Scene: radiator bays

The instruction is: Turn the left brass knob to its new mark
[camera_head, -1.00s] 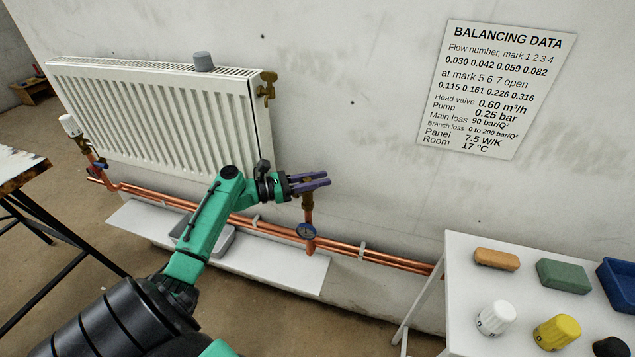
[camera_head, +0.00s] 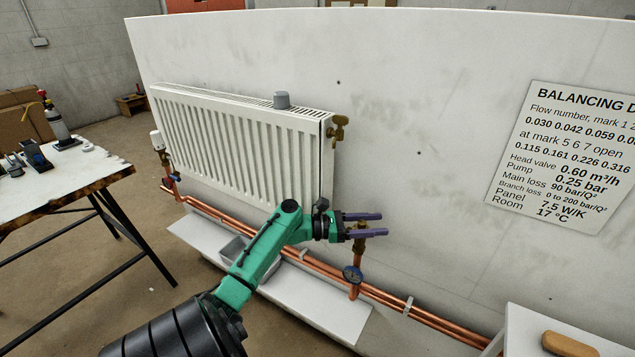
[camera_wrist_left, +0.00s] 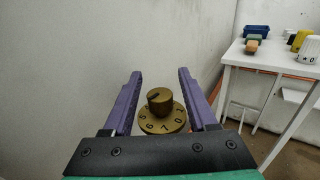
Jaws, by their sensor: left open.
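A brass knob (camera_wrist_left: 160,101) with a pointer line on top sits over a brass number dial (camera_wrist_left: 163,122) in the left wrist view. The digits 5, 6, 7, 0 and 1 show. My left gripper (camera_wrist_left: 160,72) is open, with one purple finger on each side of the knob; I cannot tell whether either touches it. In the head view my left gripper (camera_head: 382,224) is at the brass valve (camera_head: 359,244) on the copper riser, right of the radiator (camera_head: 240,145). My right gripper is not in view.
Copper pipes (camera_head: 390,299) run along the wall. A brass fitting (camera_head: 339,130) is at the radiator's upper right. A data sign (camera_head: 565,155) hangs on the wall. A white table (camera_wrist_left: 270,58) holds several caps and blocks.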

